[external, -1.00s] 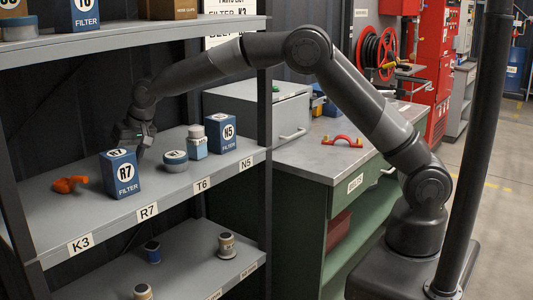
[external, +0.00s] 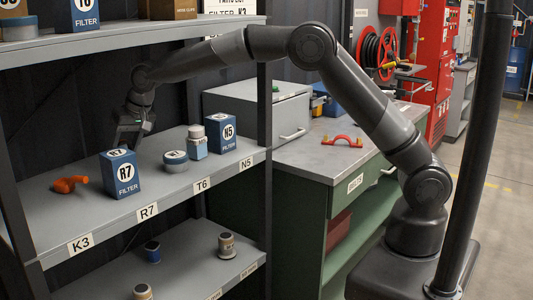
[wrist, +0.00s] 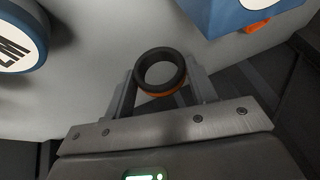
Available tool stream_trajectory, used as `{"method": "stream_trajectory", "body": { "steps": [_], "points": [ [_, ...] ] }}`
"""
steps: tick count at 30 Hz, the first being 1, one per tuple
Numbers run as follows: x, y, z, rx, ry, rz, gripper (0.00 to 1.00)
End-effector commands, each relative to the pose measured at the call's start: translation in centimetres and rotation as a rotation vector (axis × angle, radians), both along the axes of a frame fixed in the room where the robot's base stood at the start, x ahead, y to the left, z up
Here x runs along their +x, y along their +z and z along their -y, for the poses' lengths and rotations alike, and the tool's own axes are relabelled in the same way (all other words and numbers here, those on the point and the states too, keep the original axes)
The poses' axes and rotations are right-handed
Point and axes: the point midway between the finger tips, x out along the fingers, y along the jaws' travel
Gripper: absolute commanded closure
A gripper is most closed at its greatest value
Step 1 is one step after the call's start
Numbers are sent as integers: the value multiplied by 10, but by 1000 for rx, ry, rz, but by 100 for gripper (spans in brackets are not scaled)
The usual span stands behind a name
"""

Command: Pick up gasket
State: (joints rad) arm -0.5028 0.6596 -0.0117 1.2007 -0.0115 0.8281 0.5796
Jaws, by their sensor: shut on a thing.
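The gasket (wrist: 160,53) is a black ring with an orange lower edge, seen in the wrist view. My gripper (wrist: 160,82) is shut on it, with one finger on each side of the ring. In the external view my gripper (external: 128,138) is over the back of the middle shelf, behind the blue R7 filter box (external: 120,175). The gasket cannot be made out in that view.
The middle shelf (external: 75,220) also holds an orange part (external: 70,184), a round grey-blue tin (external: 174,160), a small blue bottle (external: 194,145) and the N5 box (external: 223,135). An upper shelf (external: 130,36) hangs above. Dark posts stand close by.

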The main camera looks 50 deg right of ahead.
Motion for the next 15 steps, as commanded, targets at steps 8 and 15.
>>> {"method": "stream_trajectory", "body": {
  "steps": [8, 15],
  "points": [
    [-42, -2, 20, -2, 1, -3, 70],
    [-80, -2, 39, -2, 1, -3, 70]
  ]
}}
